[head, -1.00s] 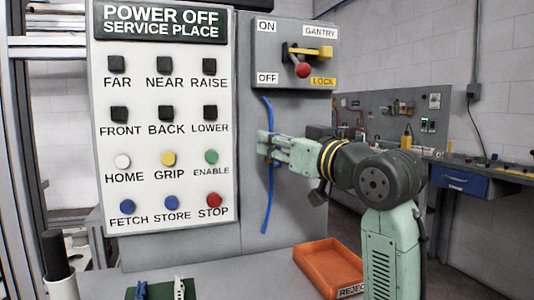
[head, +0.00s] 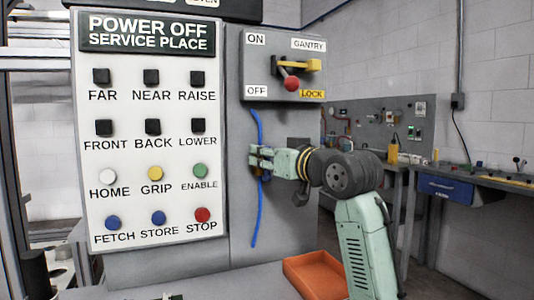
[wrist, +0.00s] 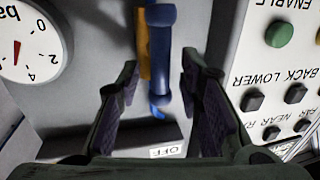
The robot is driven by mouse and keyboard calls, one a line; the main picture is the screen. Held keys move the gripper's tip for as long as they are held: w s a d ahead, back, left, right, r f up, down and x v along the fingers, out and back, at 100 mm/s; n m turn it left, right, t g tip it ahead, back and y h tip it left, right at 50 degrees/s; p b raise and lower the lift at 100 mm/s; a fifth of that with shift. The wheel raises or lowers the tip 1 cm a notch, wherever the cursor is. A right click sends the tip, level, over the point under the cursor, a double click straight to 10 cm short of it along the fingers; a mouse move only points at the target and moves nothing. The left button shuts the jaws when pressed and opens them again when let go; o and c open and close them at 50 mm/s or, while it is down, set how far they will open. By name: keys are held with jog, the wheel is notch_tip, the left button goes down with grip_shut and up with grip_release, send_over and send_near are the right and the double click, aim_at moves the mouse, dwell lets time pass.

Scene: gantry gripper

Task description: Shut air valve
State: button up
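The air valve's blue lever (wrist: 160,62) shows in the wrist view, running lengthwise between my fingers, with a brass-yellow part (wrist: 143,50) beside it. My gripper (wrist: 159,72) is open, with one finger on each side of the lever and a visible gap to each. In the head view my gripper (head: 256,160) is at the grey panel beside the button board and hides most of the valve. A blue hose (head: 256,225) shows above and below it.
A pressure gauge (wrist: 30,45) sits left in the wrist view. The button board (head: 130,75) stands left of my gripper, and the gantry switch with its red knob (head: 291,84) is above. An orange tray (head: 315,275) lies below. A workbench (head: 470,180) is behind at right.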

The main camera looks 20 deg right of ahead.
jog(key=shift+w, duration=0.1)
jog(key=shift+c, duration=0.5)
grip_shut()
